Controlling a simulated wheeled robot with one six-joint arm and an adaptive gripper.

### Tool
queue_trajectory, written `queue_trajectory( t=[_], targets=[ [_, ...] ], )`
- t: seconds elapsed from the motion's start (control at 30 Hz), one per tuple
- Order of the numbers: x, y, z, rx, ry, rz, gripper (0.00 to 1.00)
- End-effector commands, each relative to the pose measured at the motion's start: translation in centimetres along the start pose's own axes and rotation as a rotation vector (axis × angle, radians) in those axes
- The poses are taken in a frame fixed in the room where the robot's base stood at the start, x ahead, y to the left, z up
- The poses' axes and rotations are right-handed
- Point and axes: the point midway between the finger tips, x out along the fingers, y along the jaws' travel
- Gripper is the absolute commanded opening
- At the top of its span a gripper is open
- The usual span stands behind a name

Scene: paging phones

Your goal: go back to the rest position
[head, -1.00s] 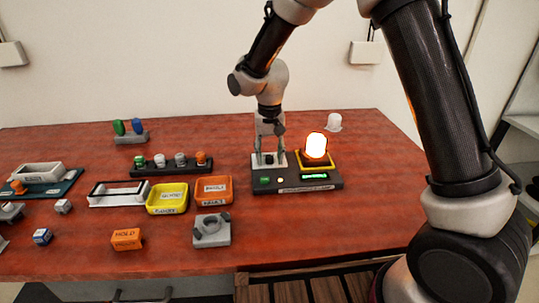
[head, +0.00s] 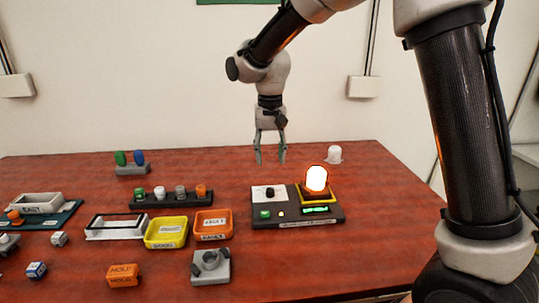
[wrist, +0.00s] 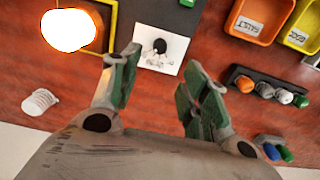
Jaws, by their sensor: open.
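My gripper (head: 270,156) is open and empty in the head view, pointing down in the air above the back of the red table (head: 350,240). In the wrist view its two green-padded fingers (wrist: 155,95) are spread apart with nothing between them. Below it stands a dark device (head: 297,216) with a black knob (head: 270,192) on a white plate, a green button and a green display. A lamp (head: 317,179) on its yellow-edged base glows bright. The knob shows clear of the fingers in the wrist view (wrist: 159,46).
A white cap (head: 334,155) stands behind the lamp. Left of the device are an orange tray (head: 213,237), a yellow tray (head: 150,240), a rack (head: 150,201) of several coloured pegs, a grey fixture (head: 224,274) and an orange HOLD block (head: 124,275). The table's right front is clear.

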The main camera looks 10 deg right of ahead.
Motion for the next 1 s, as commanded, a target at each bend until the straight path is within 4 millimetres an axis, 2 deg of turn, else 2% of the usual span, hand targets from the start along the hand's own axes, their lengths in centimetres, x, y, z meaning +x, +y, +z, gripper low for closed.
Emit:
queue_trajectory(
  t=[0.17,0.23,0.27,0.4,0.57,0.7,0.8,0.9,1.0],
  targets=[
    [0.3,0.2,0.3,-0.098,-0.007,0.004,0.45],
    [1.9,1.4,2.1,-0.182,-0.05,0.027,0.45],
    [1.9,2.1,3.2,-0.221,-0.062,0.032,0.45],
    [-0.3,7.1,6.9,-0.311,-0.059,0.024,0.45],
    [-3.1,13.2,11.1,-0.333,-0.016,0.004,0.45],
    [-5.2,19.0,15.8,-0.309,0.054,-0.012,0.45],
    [-6.2,22.6,19.3,-0.261,0.119,-0.018,0.45],
    [-7.0,25.3,22.4,-0.189,0.192,-0.019,0.45],
    [-7.7,27.2,24.6,-0.117,0.263,-0.017,0.45]
  ],
)
